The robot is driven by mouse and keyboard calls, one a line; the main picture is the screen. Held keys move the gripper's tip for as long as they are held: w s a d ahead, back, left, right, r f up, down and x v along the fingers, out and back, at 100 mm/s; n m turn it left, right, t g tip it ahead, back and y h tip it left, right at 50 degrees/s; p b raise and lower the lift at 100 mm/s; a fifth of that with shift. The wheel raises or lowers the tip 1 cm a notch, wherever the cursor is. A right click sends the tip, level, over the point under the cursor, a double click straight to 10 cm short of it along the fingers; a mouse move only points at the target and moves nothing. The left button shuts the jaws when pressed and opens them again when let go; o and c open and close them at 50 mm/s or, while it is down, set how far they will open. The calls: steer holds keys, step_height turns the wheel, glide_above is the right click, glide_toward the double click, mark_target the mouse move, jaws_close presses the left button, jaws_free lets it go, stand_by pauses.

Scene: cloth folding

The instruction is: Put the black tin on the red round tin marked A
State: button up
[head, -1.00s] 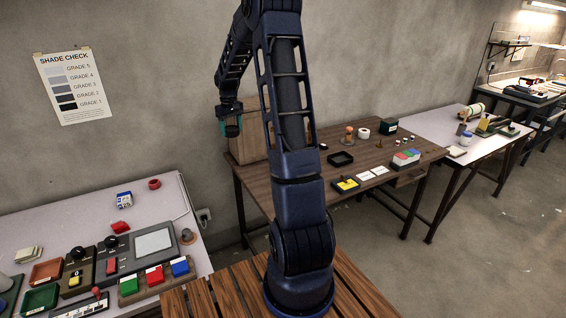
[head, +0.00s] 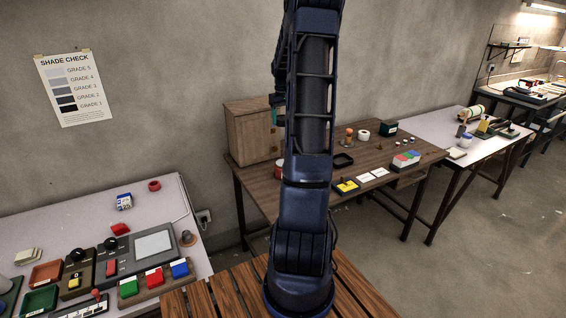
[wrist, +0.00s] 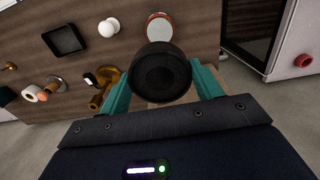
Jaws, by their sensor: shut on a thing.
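The black tin (wrist: 161,73) is gripped between the teal fingers of my gripper (wrist: 160,85), which is shut on it, in the wrist view. A red round tin (wrist: 160,27) with a pale top stands on the brown table just beyond the black tin in that view. The black tin overlaps its near edge in the picture; I cannot tell the height between them. No letter A is legible. In the head view the red tin (head: 279,168) shows partly beside my arm. My gripper (head: 275,116) is mostly behind the arm there, and the black tin is hidden.
A wooden cabinet (head: 250,133) stands at the left end of the brown table (head: 262,195). A black square tray (wrist: 64,40), a white ball-like thing (wrist: 108,27) and small brass-coloured pieces (wrist: 104,91) lie left in the wrist view. Bare tabletop lies between them.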

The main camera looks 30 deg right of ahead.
step_height(320, 180, down, 20)
steer(key=shift+r, duration=0.15)
stand_by(0.5)
steer(key=o, duration=1.2)
